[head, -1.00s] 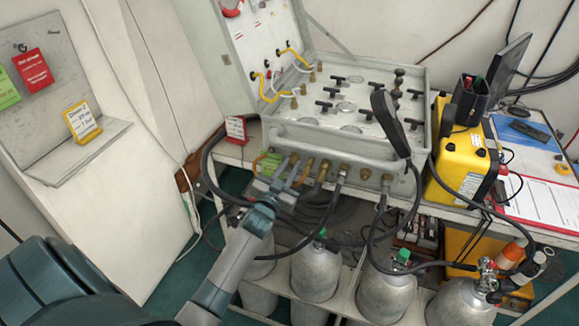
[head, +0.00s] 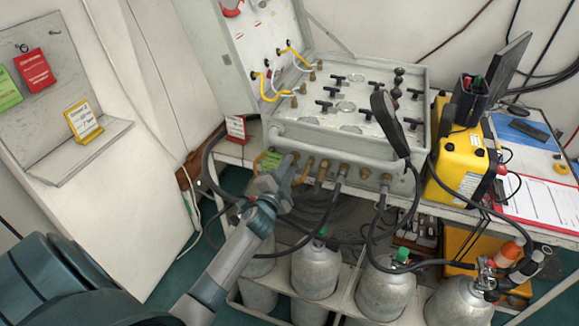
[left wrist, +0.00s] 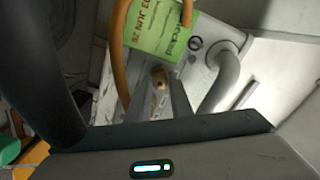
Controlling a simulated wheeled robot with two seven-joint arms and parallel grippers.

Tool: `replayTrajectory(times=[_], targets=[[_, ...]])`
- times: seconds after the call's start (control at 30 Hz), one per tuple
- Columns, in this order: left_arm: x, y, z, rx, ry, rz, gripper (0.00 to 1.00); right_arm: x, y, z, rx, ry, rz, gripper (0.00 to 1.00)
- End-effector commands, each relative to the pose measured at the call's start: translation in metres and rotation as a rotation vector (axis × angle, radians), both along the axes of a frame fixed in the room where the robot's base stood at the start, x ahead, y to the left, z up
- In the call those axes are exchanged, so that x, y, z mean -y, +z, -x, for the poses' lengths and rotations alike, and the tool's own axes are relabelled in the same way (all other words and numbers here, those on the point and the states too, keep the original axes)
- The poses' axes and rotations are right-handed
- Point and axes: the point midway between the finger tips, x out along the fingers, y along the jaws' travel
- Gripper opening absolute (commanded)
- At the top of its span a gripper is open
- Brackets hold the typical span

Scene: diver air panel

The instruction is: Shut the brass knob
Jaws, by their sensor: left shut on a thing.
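The brass knob (left wrist: 158,79) shows in the left wrist view between the two grey fingers of my left gripper (left wrist: 158,90). The fingers are shut on it, one on each side. In the head view my left gripper (head: 287,168) is at the left end of the row of brass fittings on the front face of the grey air panel (head: 405,160). There its fingers mostly hide the knob, and I cannot tell how far the knob is turned. My right gripper is not in view.
A green tag (left wrist: 163,32) and an orange hose (left wrist: 120,45) hang close to the fingers. Other brass fittings (head: 322,169) and black hoses (head: 375,225) lie to the right. Grey cylinders (head: 316,268) stand below. A yellow case (head: 460,155) stands beside the panel.

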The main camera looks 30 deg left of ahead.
Motion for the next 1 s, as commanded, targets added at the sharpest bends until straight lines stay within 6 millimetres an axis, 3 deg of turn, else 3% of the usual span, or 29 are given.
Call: replayTrajectory(times=[0.57, 0.6, 0.63, 1.0], targets=[[0.0006, 0.0009, -0.0004, -0.01, -0.001, -0.048, 0.0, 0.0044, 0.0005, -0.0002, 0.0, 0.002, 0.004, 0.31], [0.0006, 0.0008, -0.0004, -0.01, -0.001, -0.048, 0.24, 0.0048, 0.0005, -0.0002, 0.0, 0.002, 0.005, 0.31], [0.0006, 0.0008, -0.0004, -0.01, -0.001, -0.048, 0.27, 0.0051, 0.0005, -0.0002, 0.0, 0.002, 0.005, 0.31], [0.0007, -0.0001, 0.0014, -0.011, -0.001, -0.047, 0.27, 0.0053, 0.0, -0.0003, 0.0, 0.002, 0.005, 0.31]])
